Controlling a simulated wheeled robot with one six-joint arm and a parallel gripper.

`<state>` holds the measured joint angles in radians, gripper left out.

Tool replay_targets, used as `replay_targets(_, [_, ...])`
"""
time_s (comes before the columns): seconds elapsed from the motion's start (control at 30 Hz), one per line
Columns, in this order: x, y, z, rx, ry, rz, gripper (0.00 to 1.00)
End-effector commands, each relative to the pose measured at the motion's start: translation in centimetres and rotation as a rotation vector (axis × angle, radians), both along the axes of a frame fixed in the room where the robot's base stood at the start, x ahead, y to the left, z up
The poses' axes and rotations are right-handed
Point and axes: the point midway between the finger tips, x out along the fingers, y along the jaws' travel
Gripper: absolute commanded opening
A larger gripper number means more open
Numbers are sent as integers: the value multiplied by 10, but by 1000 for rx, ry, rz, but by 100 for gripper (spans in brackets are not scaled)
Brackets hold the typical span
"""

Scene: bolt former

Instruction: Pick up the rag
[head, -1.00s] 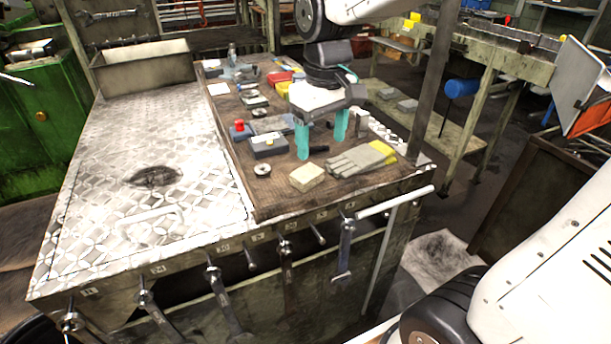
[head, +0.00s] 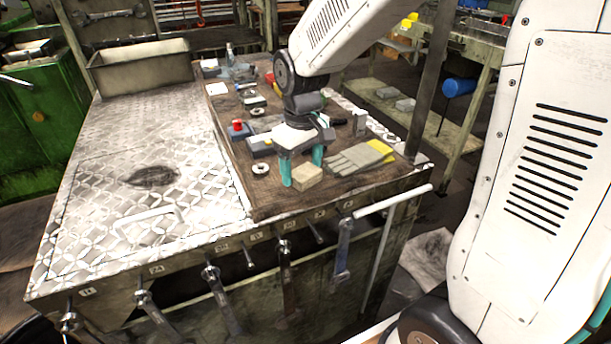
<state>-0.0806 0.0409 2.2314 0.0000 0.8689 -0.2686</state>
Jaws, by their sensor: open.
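A small beige folded block, which looks like the rag (head: 308,177), lies on the wooden part of the bench top near its front edge, left of the work gloves. My gripper (head: 302,170) is low over the bench at this block, pointing down, with its teal fingers apart. The left finger is beside the block's left end, and the right finger is behind its right side. I cannot tell whether either finger touches it. Nothing shows as held.
Grey and yellow gloves (head: 352,160) lie just right of my gripper. A round metal part (head: 261,168) and a box with a red button (head: 237,128) are to the left. The patterned metal plate (head: 100,190) is mostly clear. A post stands right of the bench. A stained whitish cloth (head: 428,258) lies on the floor.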

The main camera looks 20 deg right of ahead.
Motion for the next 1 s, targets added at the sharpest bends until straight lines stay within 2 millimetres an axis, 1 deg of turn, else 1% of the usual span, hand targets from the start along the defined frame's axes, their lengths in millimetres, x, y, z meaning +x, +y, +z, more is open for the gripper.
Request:
replay_targets(0.17, [0, 0, 0, 0, 0, 0, 73])
replay_targets(0.2, [0, 0, 0, 0, 0, 0, 62])
replay_targets(0.27, [0, 0, 0, 0, 0, 0, 45])
replay_targets(0.3, [0, 0, 0, 0, 0, 0, 39])
replay_targets(0.57, [0, 0, 0, 0, 0, 0, 39])
replay_targets(0.73, [0, 0, 6, 0, -1, 0, 39])
replay_targets(0.87, [0, 0, 19, 0, -3, 0, 39])
replay_targets(1.0, [0, 0, 38, 0, -3, 0, 39])
